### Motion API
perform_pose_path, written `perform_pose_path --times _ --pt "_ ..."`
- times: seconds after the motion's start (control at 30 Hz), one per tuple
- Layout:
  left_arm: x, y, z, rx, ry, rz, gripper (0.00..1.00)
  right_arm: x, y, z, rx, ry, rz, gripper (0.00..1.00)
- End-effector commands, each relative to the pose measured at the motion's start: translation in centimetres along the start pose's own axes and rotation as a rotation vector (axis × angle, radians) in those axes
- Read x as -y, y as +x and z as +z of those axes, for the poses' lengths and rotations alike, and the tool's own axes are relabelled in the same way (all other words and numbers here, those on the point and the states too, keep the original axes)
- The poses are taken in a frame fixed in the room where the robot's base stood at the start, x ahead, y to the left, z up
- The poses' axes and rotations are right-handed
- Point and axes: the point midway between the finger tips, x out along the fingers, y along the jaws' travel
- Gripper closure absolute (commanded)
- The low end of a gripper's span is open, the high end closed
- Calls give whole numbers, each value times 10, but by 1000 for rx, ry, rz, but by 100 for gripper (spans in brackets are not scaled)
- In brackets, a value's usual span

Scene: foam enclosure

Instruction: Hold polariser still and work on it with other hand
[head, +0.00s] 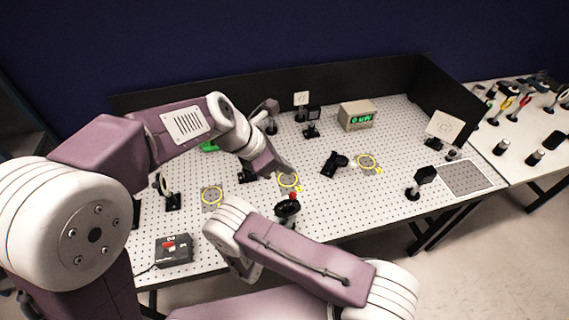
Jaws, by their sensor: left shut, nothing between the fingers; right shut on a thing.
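A small black mount with a red knob (288,206), which looks like the polariser, stands upright near the front edge of the board, just behind my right arm. Its lower part is hidden by that arm. My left gripper (286,171) points down and to the right, shut and empty, a little above and behind the mount in the picture.
A black part (334,163) lies between the rings. A meter box (357,115) stands at the back, a dark control box (174,250) at front left. Black panels (260,92) close the back and right.

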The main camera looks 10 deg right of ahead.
Motion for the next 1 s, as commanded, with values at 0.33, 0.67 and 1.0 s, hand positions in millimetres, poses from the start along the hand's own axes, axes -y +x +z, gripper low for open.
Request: perform_pose_path --times 0.33,0.67,1.0 --pt "1 -6 4 -1 0 0 100 0 0 0 1 0 0 60" --pt "1 -6 4 0 0 1 100 0 -2 0 0 0 1 57" --pt "1 -6 4 0 0 1 100 -2 -61 0 0 0 5 57"
